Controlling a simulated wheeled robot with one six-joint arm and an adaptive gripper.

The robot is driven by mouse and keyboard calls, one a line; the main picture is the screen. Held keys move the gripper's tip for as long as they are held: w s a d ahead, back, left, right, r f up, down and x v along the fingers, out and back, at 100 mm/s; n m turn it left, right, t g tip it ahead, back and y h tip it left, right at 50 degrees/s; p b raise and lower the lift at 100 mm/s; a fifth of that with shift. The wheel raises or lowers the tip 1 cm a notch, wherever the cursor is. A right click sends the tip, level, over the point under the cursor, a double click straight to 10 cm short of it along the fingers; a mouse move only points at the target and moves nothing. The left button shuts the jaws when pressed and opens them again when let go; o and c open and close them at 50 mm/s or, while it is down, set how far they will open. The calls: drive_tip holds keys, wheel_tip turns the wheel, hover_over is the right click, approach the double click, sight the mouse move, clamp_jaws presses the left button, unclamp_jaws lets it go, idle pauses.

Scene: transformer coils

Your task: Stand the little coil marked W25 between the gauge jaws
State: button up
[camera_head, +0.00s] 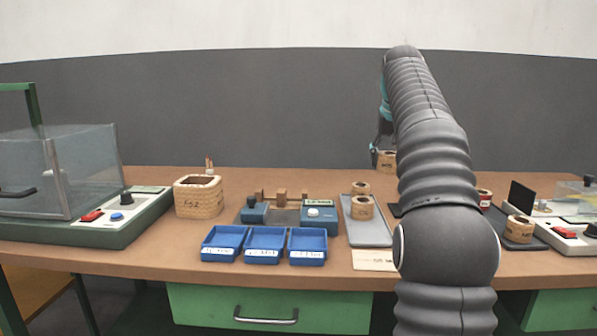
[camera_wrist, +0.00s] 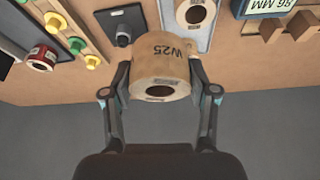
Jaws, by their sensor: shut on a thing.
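The little coil marked W25 (camera_wrist: 162,70) is pale tan with a dark round bore. My gripper (camera_wrist: 160,88) is shut on it, a finger on each side, in the wrist view. In the head view the held coil (camera_head: 386,160) hangs over the back of the bench, partly hidden by my arm. The gauge (camera_head: 285,216) is a blue-ended device with brown jaw blocks (camera_head: 282,197), left of the coil. In the wrist view the jaw blocks (camera_wrist: 272,30) and the gauge's display (camera_wrist: 268,6) show at the upper right. No coil shows between the jaws.
A grey tray (camera_head: 370,232) with two coils stands between the gauge and my arm. Three blue bins (camera_head: 264,245) stand in front of the gauge. A black-plated device with another coil (camera_head: 519,229) is at the right.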

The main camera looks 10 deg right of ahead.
drive_tip(key=w+a+f+n+y, duration=0.1)
drive_tip(key=w+a+f+n, duration=0.1)
drive_tip(key=a, duration=0.6)
drive_tip(key=w+a+f+n, duration=0.1)
drive_tip(key=w+a, duration=0.2)
drive_tip(key=a, duration=0.5)
drive_tip(key=w+a+f+n+y, duration=0.1)
drive_tip(key=w+a+f+n, duration=0.1)
drive_tip(key=a, duration=0.7)
drive_tip(key=shift+w+d+f+b, duration=0.1)
drive_tip(key=shift+d+f+b, duration=0.05)
drive_tip(key=shift+f+b, duration=0.8)
drive_tip(key=shift+d+f+b, duration=0.1)
drive_tip(key=shift+f+b, duration=0.7)
drive_tip(key=shift+f, duration=0.2)
drive_tip(key=shift+p, duration=0.55)
drive_tip(key=shift+f, duration=0.4)
drive_tip(key=shift+f+b, duration=0.9)
drive_tip(key=shift+f, duration=0.2)
drive_tip(key=o, duration=1.4)
drive_tip(key=shift+o, duration=0.5)
